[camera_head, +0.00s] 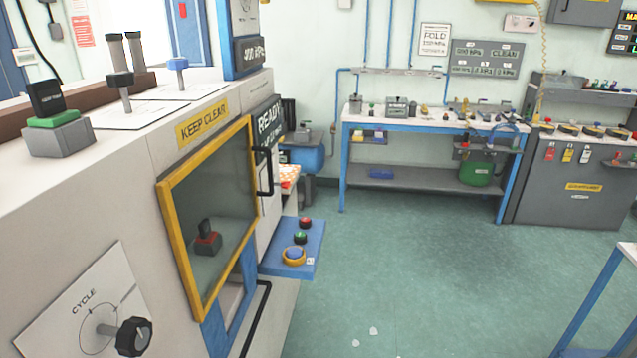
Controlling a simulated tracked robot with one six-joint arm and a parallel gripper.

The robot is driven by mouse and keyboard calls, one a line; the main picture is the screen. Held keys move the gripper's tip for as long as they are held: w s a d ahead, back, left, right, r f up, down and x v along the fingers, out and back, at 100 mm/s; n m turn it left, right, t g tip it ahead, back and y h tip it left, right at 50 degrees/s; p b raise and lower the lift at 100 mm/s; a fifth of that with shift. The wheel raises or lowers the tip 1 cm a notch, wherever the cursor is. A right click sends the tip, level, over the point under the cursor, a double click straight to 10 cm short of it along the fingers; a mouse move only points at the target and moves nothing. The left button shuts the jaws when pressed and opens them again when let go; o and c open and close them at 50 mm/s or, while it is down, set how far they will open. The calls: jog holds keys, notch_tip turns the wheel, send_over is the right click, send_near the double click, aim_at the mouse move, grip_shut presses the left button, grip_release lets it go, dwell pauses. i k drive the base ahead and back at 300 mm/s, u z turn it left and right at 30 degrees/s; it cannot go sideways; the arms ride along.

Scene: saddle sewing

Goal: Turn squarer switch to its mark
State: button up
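No label reading "squarer" is legible, so I cannot tell which control is the squarer switch. A black knob (134,337) sticks out at the lower left from a white plate marked CYCLE (62,322), which has a drawn circle. A black-topped switch on a green and grey base (58,128) stands on the white machine at the left. A small red and black object (207,241) shows behind the yellow-framed window (176,240). My gripper is not in view.
A blue panel (275,264) with red, green and ringed blue buttons juts out beside the machine (30,205). A black door handle (264,172) sticks out above it. A blue-legged workbench (420,118) and a grey cabinet (575,185) stand at the back. The green floor (420,270) is mostly clear.

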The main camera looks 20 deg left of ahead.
aim_at(285, 185)
jog(key=z, duration=1)
jog(key=i, duration=1.2)
jog(key=u, duration=2.7)
